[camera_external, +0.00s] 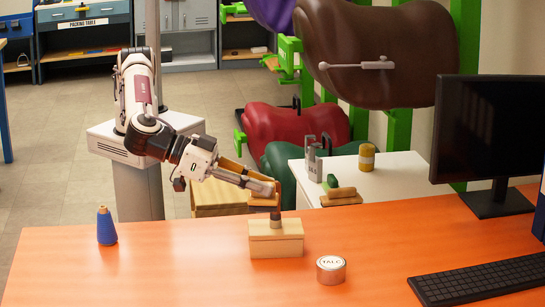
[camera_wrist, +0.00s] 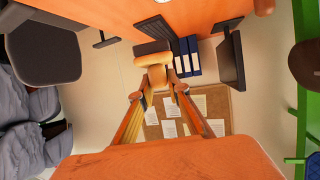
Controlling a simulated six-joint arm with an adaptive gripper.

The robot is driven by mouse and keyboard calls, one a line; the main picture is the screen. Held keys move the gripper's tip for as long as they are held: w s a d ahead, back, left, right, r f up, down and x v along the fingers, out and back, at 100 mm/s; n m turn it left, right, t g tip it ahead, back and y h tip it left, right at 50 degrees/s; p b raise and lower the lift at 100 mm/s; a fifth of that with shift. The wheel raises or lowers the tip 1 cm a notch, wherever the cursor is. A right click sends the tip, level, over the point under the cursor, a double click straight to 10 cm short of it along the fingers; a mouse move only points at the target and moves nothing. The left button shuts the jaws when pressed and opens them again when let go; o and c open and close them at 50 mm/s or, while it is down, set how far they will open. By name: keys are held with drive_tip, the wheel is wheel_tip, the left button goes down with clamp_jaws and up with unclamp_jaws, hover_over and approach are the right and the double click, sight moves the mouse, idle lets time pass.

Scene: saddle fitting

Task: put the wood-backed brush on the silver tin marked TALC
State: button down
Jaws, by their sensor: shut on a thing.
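My gripper (camera_external: 264,190) is shut on the wood-backed brush (camera_external: 264,201), which it holds above the tan wooden box on the orange table. The brush also shows between my fingertips in the wrist view (camera_wrist: 152,60), with a tan wooden part and a dark part beyond it. A dark piece below the brush reaches close to the box top; I cannot tell whether it touches. The silver tin marked TALC (camera_external: 331,270) stands on the orange table, right of and nearer than the box. Its lid is clear, and the gripper is up and left of it.
The wooden box (camera_external: 276,240) stands below my gripper. A white side table (camera_external: 385,177) behind holds several small items. Open orange surface surrounds the tin.

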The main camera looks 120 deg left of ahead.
drive_tip(key=w+a+f+m+t+h, duration=0.1)
drive_tip(key=w+a+m+h, duration=0.15)
drive_tip(key=w, duration=0.35)
drive_tip(key=w+a+m+h, duration=0.1)
drive_tip(key=w+m+h, duration=0.25)
drive_tip(key=w, duration=0.35)
drive_tip(key=m+g+h, duration=0.3)
drive_tip(key=m+h, duration=0.6)
drive_tip(key=h, duration=0.1)
hover_over(331, 260)
drive_tip(key=shift+f, duration=2.3)
drive_tip(key=shift+f, duration=3.1)
drive_tip(key=shift+f, duration=1.85)
drive_tip(key=shift+f, duration=0.15)
